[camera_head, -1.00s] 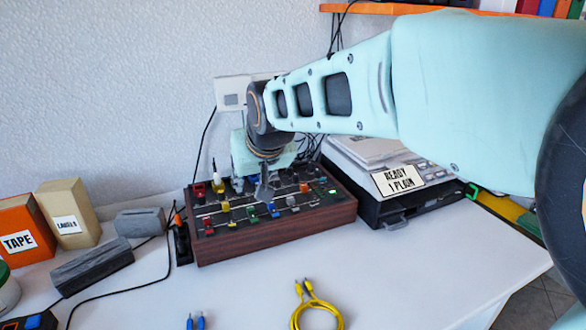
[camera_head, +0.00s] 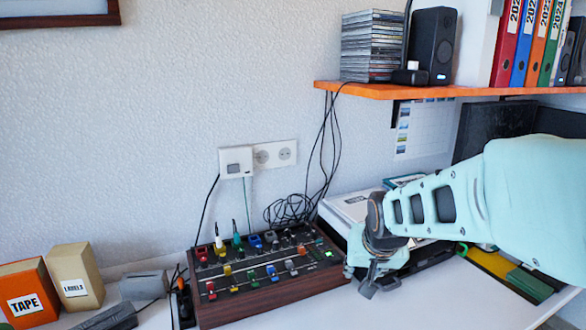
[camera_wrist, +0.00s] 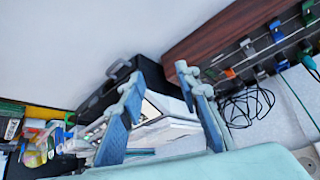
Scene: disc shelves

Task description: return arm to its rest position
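My pale green arm reaches in from the right in the head view. My gripper (camera_head: 372,284) points down just off the right end of the wooden control box (camera_head: 270,303), in front of the pale device on the right. In the wrist view my gripper (camera_wrist: 158,82) shows two blue fingers set well apart, with nothing between them. The control box (camera_wrist: 215,35) crosses the upper right there, with its coloured switches beside it.
A tape box (camera_head: 28,293) and a labels box (camera_head: 76,277) stand at the left. An orange shelf (camera_head: 460,91) with discs, a speaker (camera_head: 432,46) and binders hangs above my arm. Loose black cables (camera_head: 292,208) hang behind the control box.

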